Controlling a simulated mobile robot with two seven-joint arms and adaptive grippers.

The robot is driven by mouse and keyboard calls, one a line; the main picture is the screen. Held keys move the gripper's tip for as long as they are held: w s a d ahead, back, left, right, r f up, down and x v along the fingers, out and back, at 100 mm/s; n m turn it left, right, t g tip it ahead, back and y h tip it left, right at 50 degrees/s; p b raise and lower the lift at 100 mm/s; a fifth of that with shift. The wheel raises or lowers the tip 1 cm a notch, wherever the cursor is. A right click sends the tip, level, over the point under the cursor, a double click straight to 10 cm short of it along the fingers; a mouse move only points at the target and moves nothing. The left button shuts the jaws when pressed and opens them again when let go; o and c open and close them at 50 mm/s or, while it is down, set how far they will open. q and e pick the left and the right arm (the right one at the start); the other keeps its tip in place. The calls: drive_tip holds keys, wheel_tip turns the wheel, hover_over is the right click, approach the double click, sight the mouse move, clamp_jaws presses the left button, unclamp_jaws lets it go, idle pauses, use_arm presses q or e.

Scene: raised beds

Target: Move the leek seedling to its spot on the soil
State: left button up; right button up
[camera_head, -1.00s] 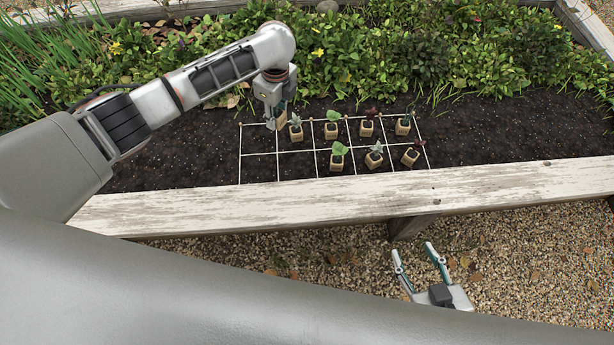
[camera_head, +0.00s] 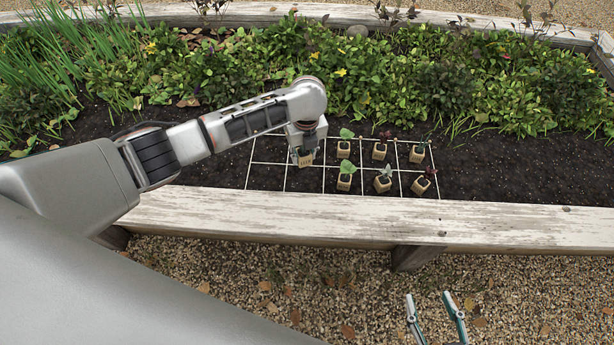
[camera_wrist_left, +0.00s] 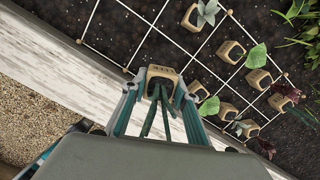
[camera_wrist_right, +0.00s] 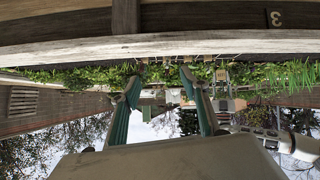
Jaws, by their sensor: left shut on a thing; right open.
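My left gripper (camera_head: 304,150) is shut on the leek seedling's pot (camera_head: 306,158), a small tan block with lettering on its side. In the left wrist view the pot (camera_wrist_left: 162,72) sits between the fingertips (camera_wrist_left: 160,80), with long dark green leaves (camera_wrist_left: 152,118) pointing back toward the wrist. The pot is over the front left part of the white string grid (camera_head: 267,165) on the dark soil (camera_head: 210,168). Whether it touches the soil is unclear. My right gripper (camera_head: 436,318) is open and empty over the gravel; its fingers (camera_wrist_right: 158,85) also show in the right wrist view.
Several potted seedlings stand in the grid's right part, the nearest a green-leaved one (camera_head: 345,183). A silvery seedling (camera_wrist_left: 198,16) shows in the left wrist view; my arm hides it in the head view. The white wooden bed edge (camera_head: 300,217) runs in front. Leafy plants (camera_head: 420,85) fill the back.

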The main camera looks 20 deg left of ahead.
use_arm(q)
drive_tip(key=b, duration=0.3)
hover_over(304, 182)
drive_tip(key=s, duration=0.1)
wheel_tip(304, 182, down, 9)
drive_tip(key=shift+d+r, duration=0.15)
drive_tip(key=shift+r, duration=0.05)
drive_tip(key=shift+w+f, duration=0.2)
drive_tip(key=shift+f, duration=0.2)
drive_tip(key=f+b, duration=0.2)
drive_tip(key=f, duration=0.2)
drive_tip(key=shift+s, duration=0.2)
drive_tip(key=shift+w+f, duration=0.1)
drive_tip(key=shift+f, duration=0.1)
drive_tip(key=shift+w+r, duration=0.15)
drive_tip(key=shift+r, duration=0.2)
drive_tip(key=shift+c, duration=0.4)
drive_tip(key=shift+f, duration=0.15)
drive_tip(key=o, duration=1.2)
use_arm(e)
drive_tip(key=w+a+r+m+t+y, duration=0.1)
drive_tip(key=a+r, duration=0.1)
drive_tip(key=a, duration=0.3)
drive_tip(key=shift+w+r+m+y, duration=0.3)
drive_tip(key=shift+a, duration=0.1)
